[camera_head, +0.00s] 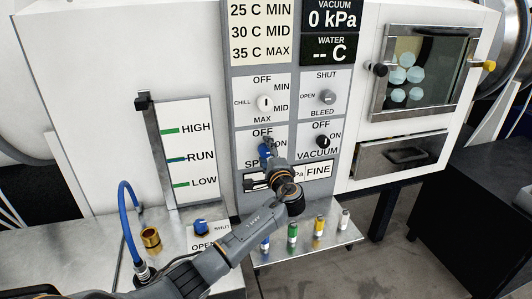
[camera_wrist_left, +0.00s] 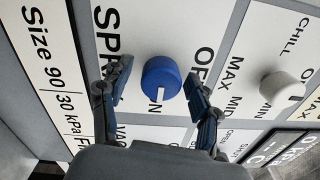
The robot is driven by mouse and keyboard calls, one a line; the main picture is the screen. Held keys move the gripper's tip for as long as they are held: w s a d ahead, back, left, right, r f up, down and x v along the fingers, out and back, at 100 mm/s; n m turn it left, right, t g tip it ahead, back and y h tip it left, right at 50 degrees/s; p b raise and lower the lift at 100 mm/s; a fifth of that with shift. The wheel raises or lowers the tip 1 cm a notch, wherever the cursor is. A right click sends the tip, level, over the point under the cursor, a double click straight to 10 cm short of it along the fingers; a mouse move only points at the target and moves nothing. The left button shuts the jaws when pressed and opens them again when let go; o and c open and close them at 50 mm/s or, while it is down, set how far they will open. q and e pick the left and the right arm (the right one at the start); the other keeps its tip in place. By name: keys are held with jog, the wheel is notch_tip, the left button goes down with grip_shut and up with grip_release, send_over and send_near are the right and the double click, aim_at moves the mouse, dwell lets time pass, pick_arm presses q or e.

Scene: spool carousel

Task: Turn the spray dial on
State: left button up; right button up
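The blue spray dial (camera_head: 264,150) is on the grey control panel, below its OFF label and partly hidden by my left gripper (camera_head: 267,158). In the left wrist view, the dial (camera_wrist_left: 161,77) lies between the two dark fingers of my left gripper (camera_wrist_left: 158,77). The fingers are apart, with a visible gap on both sides of the dial. A white mark shows on the dial's lower edge in that view, beside the partly hidden ON label. The right gripper does not show.
The black vacuum dial (camera_head: 322,142) sits right of the spray dial. The white chill dial (camera_head: 265,103) and grey bleed dial (camera_head: 327,97) are above. Below, several colored vials stand on a shelf (camera_head: 335,238). A blue valve knob (camera_head: 200,226) is at lower left.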

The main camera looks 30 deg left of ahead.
pick_arm(q)
jog(key=v, duration=1.2)
dwell(0.4)
